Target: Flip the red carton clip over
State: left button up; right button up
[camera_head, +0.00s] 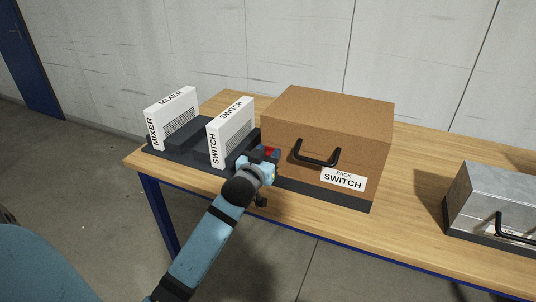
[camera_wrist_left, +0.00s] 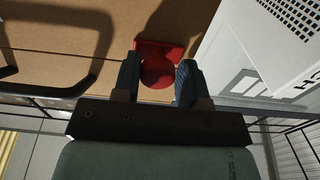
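The red carton clip (camera_head: 270,150) is on the left part of the brown carton's front, partly hidden by my left gripper in the head view. In the left wrist view, the clip (camera_wrist_left: 159,48) shows as a red plate with a rounded part against the cardboard. My left gripper (camera_wrist_left: 160,68) has its two dark fingers apart, one on each side of the clip's rounded part. I cannot tell whether they touch it. The brown carton (camera_head: 320,120) is closed, with a black handle and a "PACK SWITCH" label. My right gripper is not in view.
A white switch box (camera_head: 230,132) stands close to the left of the carton, and a white mixer box (camera_head: 172,117) stands further left, both on a dark base. A silver case (camera_head: 495,205) stands at the right. The wooden table (camera_head: 415,235) is bare between carton and case.

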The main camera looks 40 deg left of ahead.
pick_arm(q)
jog(key=shift+s, duration=0.1)
jog(key=shift+s+f, duration=0.15)
jog(key=shift+s, duration=0.1)
jog(key=v, duration=1.3)
jog(key=shift+s, duration=0.1)
